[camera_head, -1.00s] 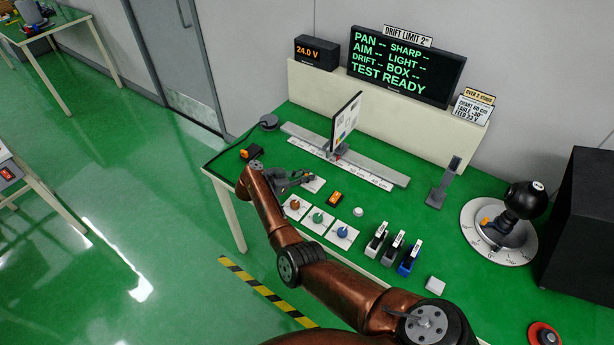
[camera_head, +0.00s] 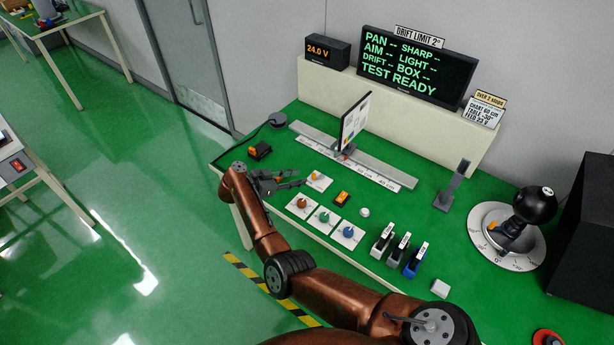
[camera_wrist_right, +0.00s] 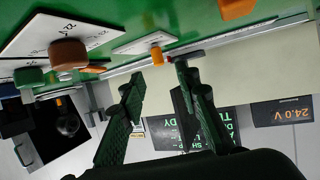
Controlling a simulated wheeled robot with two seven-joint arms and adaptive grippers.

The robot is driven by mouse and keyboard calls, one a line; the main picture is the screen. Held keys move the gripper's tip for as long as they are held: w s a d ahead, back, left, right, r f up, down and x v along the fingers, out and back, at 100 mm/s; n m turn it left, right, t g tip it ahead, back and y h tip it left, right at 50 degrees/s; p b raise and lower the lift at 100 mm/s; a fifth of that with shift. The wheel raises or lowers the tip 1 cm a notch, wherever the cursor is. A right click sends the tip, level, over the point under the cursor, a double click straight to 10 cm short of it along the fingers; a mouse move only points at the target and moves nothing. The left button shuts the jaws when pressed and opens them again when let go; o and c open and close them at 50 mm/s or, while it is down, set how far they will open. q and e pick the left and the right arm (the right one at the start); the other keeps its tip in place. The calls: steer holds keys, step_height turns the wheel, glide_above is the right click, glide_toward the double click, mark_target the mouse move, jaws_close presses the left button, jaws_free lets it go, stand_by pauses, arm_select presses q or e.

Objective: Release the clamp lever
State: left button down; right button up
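No readable label marks the clamp lever. A small orange lever or knob (camera_head: 317,176) stands on a white plate (camera_head: 322,185) at the bench's front left; it also shows in the right wrist view (camera_wrist_right: 157,55). Another orange lever (camera_head: 507,229) sits at the foot of the black ball-shaped unit (camera_head: 534,205) on the round dial. My right gripper (camera_head: 300,183) is just left of the small plate. In the right wrist view its fingers (camera_wrist_right: 158,76) are spread and empty, with the small orange knob beyond the gap, apparently untouched. My left gripper is not in view.
Brown, green and blue knobs (camera_head: 323,218) on white plates, an orange switch (camera_head: 342,198) and several levers (camera_head: 399,250) line the bench front. The rail (camera_head: 385,175) with its chart (camera_head: 355,122) lies behind. A black-and-orange block (camera_head: 260,151) sits left of the gripper.

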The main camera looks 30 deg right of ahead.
steer(key=shift+v, duration=1.75)
